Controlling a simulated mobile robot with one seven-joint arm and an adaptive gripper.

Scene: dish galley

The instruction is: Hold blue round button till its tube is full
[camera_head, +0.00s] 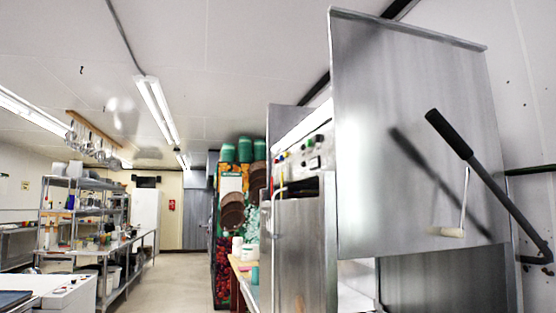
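A control panel (300,150) with several small coloured buttons and knobs is on the steel machine right of centre. I see it at a steep angle. Red, yellow and green spots show on it, but they are too small for me to tell which, if any, is the blue round button. I cannot make out a tube belonging to it. My gripper is not in view.
A large steel hood (400,120) with a black-gripped lever (450,135) fills the right. A steel cabinet (305,250) stands below the panel. Metal shelving (85,210) and a white surface (65,293) are at left. The aisle floor (165,275) between is clear.

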